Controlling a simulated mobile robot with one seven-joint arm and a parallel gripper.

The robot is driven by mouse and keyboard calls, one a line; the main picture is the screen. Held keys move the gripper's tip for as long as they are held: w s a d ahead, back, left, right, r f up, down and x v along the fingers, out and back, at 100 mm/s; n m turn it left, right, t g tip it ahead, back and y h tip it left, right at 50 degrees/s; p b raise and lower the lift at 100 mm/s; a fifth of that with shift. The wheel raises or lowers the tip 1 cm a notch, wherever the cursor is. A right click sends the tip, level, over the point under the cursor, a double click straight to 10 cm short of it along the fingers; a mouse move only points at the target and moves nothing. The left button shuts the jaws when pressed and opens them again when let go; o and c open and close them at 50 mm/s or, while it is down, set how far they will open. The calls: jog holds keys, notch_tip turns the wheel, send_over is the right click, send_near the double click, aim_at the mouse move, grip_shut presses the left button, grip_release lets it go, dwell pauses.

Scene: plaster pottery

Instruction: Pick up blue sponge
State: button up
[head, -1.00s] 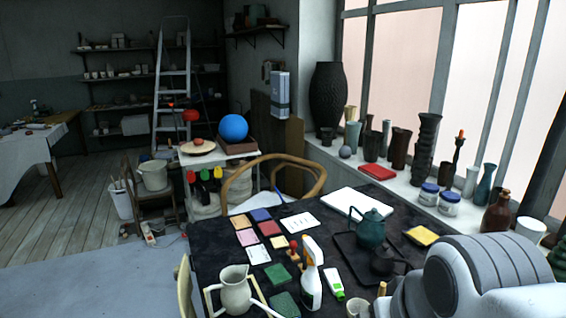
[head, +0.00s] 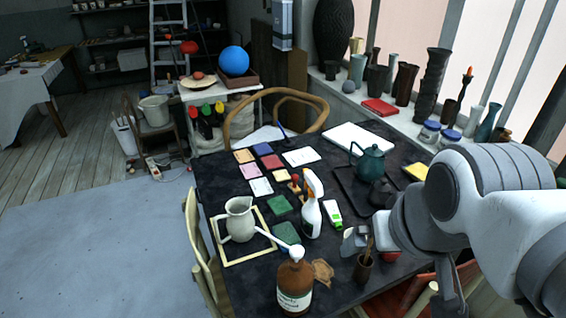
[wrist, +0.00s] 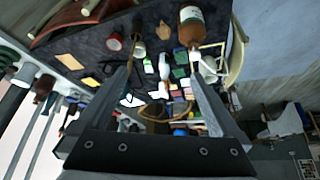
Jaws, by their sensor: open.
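A flat blue square (head: 262,149), which looks like the blue sponge, lies on the dark table among several coloured squares in the head view. A yellow-orange square is left of it, a pink one nearer left and a red one just below right. In the wrist view, which looks upside down, I cannot clearly pick out the blue square. My gripper (wrist: 163,68) is open, its two fingers wide apart with nothing held between them. It is well away from the blue square; in the head view my arm is at the right edge of the table.
A spray bottle (head: 312,208), a brown pump bottle (head: 295,285) and a cream jug (head: 240,220) stand on the near table. A teal teapot (head: 369,160) stands on a dark tray right of the squares. A wooden chair (head: 275,112) stands behind the table.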

jog(key=n+g+y+b, duration=0.2)
jog(key=n+b, duration=0.3)
jog(key=b, duration=0.5)
send_over(287, 234)
jog(key=s, duration=0.3)
jog(key=f, duration=3.2)
jog(key=shift+w+d, duration=0.2)
jog(key=shift+w, duration=0.05)
jog(key=shift+d+b+x, duration=0.15)
jog(key=shift+b+x, duration=0.2)
jog(key=shift+x, duration=1)
jog(key=shift+d+b+x, duration=0.1)
jog(key=shift+b+x, duration=0.25)
jog(key=shift+x, duration=1)
jog(key=shift+w+f+b, duration=0.15)
jog(key=shift+f+b, duration=0.05)
jog(key=shift+b, duration=0.1)
